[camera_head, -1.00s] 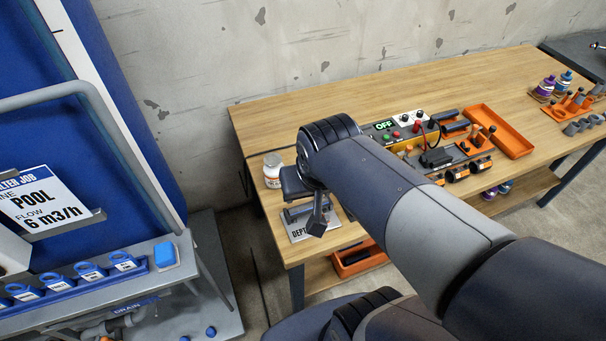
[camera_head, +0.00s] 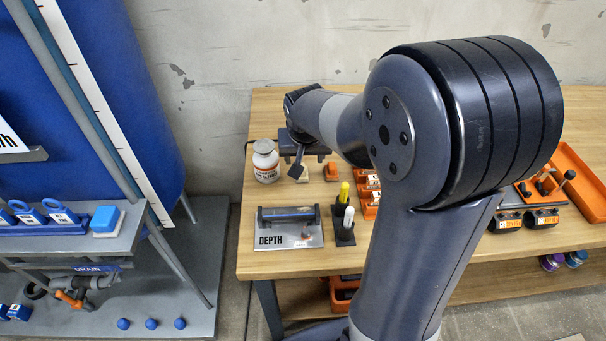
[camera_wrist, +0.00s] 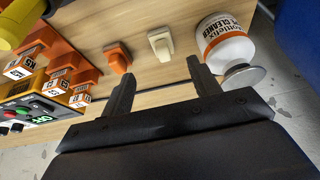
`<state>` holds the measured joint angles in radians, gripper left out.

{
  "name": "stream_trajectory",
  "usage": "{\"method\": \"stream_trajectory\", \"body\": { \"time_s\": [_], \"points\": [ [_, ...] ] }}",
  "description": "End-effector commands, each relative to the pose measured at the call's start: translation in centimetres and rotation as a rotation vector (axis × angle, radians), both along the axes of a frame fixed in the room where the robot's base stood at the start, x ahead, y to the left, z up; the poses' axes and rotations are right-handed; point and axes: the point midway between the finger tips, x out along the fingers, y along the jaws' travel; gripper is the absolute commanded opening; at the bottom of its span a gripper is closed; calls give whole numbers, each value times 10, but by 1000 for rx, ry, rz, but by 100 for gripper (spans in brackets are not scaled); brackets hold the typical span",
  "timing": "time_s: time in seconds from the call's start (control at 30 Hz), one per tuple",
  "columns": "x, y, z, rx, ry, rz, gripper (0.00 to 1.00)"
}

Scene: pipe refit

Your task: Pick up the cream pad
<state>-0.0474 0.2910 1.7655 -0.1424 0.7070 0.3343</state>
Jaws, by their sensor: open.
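The cream pad (camera_wrist: 161,43) lies on the wooden bench between an orange pad (camera_wrist: 118,57) and a white cleaner bottle (camera_wrist: 228,40) in the wrist view. In the head view a small pale part of the cream pad (camera_head: 303,174) shows beside my gripper's finger. My gripper (camera_wrist: 160,70) is open and empty. In the wrist view its two fingers point toward the bench, with the cream pad just past the gap between the tips. In the head view my gripper (camera_head: 302,158) is over the bench near the bottle; its height above the pad is hard to tell.
The bottle (camera_head: 265,164) stands close to the left of the cream pad. A depth gauge plate (camera_head: 285,235) and a holder with yellow and white markers (camera_head: 344,225) are nearer the front. Orange labelled blocks (camera_wrist: 68,65) stand to one side.

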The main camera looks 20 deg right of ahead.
Motion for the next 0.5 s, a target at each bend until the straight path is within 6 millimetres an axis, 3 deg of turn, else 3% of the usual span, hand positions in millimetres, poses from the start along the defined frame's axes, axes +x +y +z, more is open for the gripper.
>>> {"method": "stream_trajectory", "body": {
  "time_s": [0.1, 0.37, 0.5],
  "points": [
    [6, -1, -18, -1, 4, -1, 58],
    [14, -2, -36, -1, 2, 0, 58],
    [20, 0, -54, -1, 4, 1, 58]
  ]
}}
